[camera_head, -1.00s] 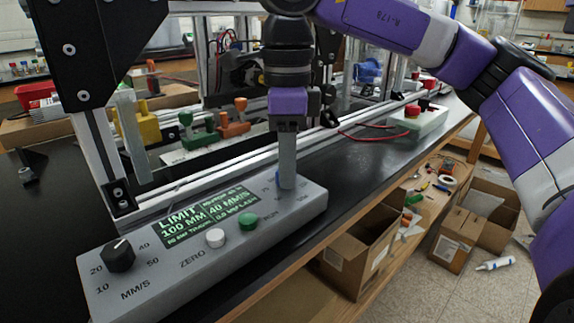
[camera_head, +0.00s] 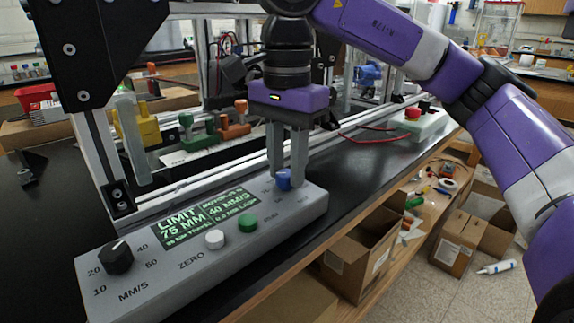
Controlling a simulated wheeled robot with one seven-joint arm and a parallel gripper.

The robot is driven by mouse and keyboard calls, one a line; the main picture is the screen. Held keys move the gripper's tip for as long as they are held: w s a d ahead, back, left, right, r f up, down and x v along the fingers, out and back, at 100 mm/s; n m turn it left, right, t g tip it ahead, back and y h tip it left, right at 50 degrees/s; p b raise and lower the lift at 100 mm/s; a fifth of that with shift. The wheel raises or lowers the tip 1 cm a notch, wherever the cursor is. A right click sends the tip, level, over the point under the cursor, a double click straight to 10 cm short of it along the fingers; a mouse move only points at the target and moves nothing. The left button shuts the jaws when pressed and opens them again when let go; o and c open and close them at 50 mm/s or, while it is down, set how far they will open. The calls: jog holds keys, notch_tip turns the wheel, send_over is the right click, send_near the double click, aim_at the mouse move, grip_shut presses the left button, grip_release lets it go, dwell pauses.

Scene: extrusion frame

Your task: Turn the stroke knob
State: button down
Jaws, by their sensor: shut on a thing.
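The green display (camera_head: 206,215) on the box reads LIMIT 75 MM and 40 MM/S.
A black speed knob (camera_head: 118,258), a white button (camera_head: 215,239) and a green button (camera_head: 248,223) sit on the same box. Metal extrusion rails (camera_head: 235,155) run close behind my gripper. A box with a red button (camera_head: 412,118) stands farther back.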

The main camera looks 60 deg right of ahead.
aim_at(287, 172)
jog(key=shift+n, duration=0.6)
jog(key=c, duration=1.1)
grip_release()
notch_tip(287, 172, up, 8)
jog(key=shift+f+p, duration=0.1)
jog(key=shift+p, duration=0.85)
